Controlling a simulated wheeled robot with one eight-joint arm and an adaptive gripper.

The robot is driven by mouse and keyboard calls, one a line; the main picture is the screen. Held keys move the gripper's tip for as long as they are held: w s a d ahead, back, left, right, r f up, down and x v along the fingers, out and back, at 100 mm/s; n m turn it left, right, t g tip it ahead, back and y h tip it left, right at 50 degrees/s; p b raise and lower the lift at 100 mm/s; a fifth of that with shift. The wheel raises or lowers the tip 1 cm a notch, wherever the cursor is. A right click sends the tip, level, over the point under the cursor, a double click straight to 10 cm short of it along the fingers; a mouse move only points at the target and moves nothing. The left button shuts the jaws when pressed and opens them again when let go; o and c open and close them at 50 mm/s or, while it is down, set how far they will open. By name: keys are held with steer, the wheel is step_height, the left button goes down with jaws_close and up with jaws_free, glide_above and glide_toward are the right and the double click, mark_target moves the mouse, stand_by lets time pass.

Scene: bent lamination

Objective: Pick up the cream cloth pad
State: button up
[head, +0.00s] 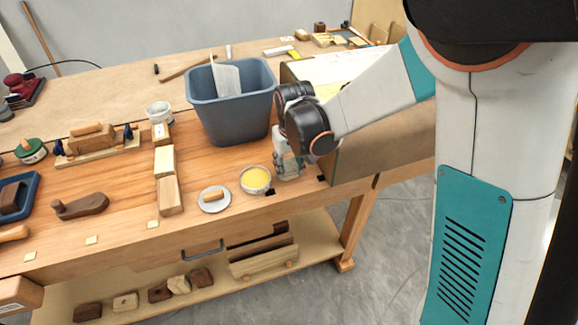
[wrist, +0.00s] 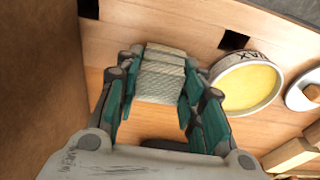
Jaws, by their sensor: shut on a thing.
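The cream cloth pad (wrist: 162,78) is a folded, ribbed block between the fingers in the wrist view. My gripper (wrist: 158,85) is shut on it, with teal-padded fingers along its left and right sides. In the head view my gripper (head: 288,168) points down at the bench's front part, just right of the wax tin. The pad cannot be made out there behind the fingers. I cannot tell whether the pad still touches the bench.
The open wax tin (head: 256,180) stands close left of my gripper; it also shows in the wrist view (wrist: 247,84). A small white dish (head: 208,206) lies further left. A grey bin (head: 230,118) stands behind. A brown box wall (head: 385,140) rises close on the right.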

mark_target(289, 163)
step_height(289, 163, up, 20)
steer(key=p, duration=0.6)
steer(key=shift+f, duration=0.1)
steer(key=shift+o, duration=0.2)
